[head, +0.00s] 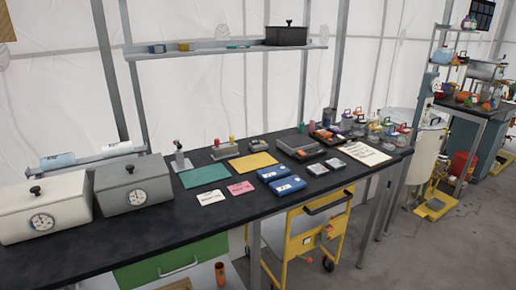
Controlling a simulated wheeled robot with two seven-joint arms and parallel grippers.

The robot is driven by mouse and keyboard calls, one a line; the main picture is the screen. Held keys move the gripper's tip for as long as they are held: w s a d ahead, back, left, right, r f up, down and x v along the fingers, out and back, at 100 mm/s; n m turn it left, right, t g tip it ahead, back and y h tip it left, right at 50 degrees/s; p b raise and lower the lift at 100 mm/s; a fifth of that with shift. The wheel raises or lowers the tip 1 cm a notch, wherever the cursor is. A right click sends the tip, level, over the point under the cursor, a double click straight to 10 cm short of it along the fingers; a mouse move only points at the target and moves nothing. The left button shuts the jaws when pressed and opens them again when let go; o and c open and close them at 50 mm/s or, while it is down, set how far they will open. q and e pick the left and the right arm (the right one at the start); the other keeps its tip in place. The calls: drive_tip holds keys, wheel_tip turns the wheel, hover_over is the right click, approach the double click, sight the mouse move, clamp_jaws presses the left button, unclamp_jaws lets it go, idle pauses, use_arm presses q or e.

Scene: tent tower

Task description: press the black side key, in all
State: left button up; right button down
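I cannot make out a black side key for certain at this distance. Two small blue devices (288,187) with pale labels lie near the front edge of the black bench, right of its middle. Two lidded boxes with round dials stand at the left: a cream one (62,212) and a grey one (150,191), each with a black knob on its lid. A grey flat device (297,145) sits farther back on the bench. Neither of my grippers is in view.
The black bench (140,233) has bare room along its front left. Green (205,174) and yellow (253,162) sheets lie mid-bench. A yellow cart (318,225) stands underneath. A wall shelf (222,50) holds a black pot (287,36). Grey floor is open at right.

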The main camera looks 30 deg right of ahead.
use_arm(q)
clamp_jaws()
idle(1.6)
